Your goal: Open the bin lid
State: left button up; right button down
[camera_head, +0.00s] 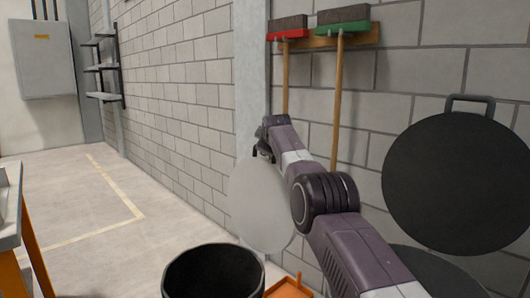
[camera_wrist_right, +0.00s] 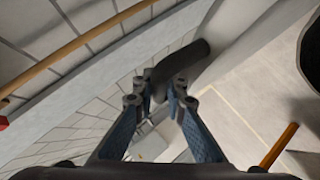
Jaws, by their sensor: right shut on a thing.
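The light grey round lid (camera_head: 262,208) stands tilted up steeply behind the open black bin (camera_head: 213,272) in the head view. My right gripper (camera_head: 264,148) is at the lid's top edge, with my right arm reaching in from the lower right. In the right wrist view, the fingers of my right gripper (camera_wrist_right: 160,92) are closed around a dark handle bar (camera_wrist_right: 184,63). The bin's dark rim (camera_wrist_right: 312,55) shows at the right edge there. My left gripper is not in view.
A black round lid (camera_head: 445,180) with a handle stands upright at the right by the block wall. Two brooms (camera_head: 340,85) hang on the wall behind my arm. An orange dustpan (camera_head: 289,289) lies beside the bin.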

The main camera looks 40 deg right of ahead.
jog(key=shift+r, duration=0.2)
jog(key=c, duration=2)
grip_release()
jog(key=shift+s+r, duration=0.1)
jog(key=shift+o, duration=0.3)
jog(key=shift+f, duration=0.2)
jog(key=shift+s+r, duration=0.1)
jog(key=shift+r, duration=0.05)
jog(key=shift+v, duration=1.5)
jog(key=s+a, duration=0.6)
jog(key=s, duration=0.4)
jog(key=shift+a, duration=0.25)
